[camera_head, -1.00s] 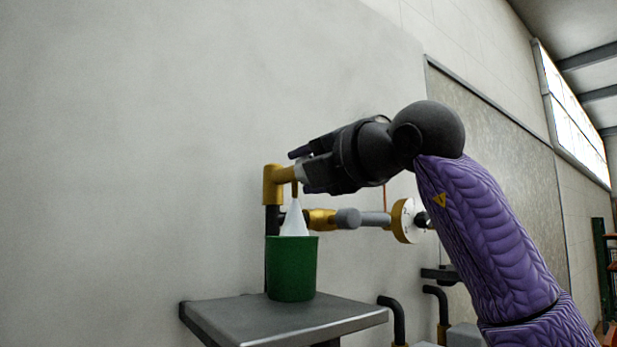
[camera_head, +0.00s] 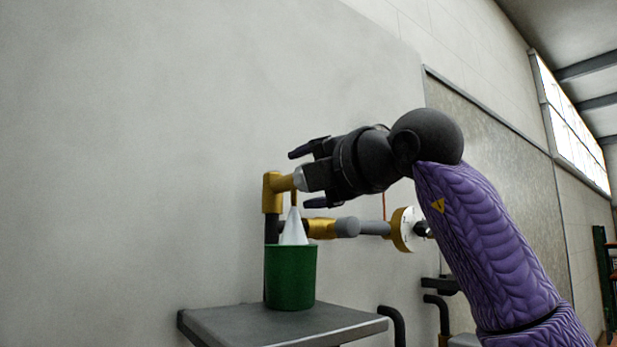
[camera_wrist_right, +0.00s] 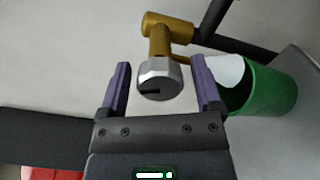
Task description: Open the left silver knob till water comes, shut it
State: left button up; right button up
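The silver knob (camera_wrist_right: 160,80) sits on the end of a brass tap (camera_wrist_right: 168,38). The knob also shows partly in the head view (camera_head: 299,179), at the brass elbow (camera_head: 272,190). My right gripper (camera_head: 308,177) is open around the knob; in the right wrist view its two purple fingers (camera_wrist_right: 163,85) stand apart, with a gap on each side of the knob. A white cone shape (camera_head: 294,230) stands under the spout in a green bucket (camera_head: 291,278); I cannot tell whether it is running water. My left gripper is not in view.
The bucket stands on a grey shelf (camera_head: 225,322) against a pale wall (camera_head: 120,150). A grey and brass pipe with a white-faced round fitting (camera_head: 405,230) runs just below my right gripper. Black bent pipes stand right of the shelf. The space at the left is clear.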

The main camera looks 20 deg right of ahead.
jog(key=shift+s+f, duration=0.1)
jog(key=shift+s, duration=0.15)
jog(key=b+v, duration=0.4)
jog(key=v, duration=0.5)
jog(key=shift+s, duration=0.15)
jog(key=shift+d, duration=0.1)
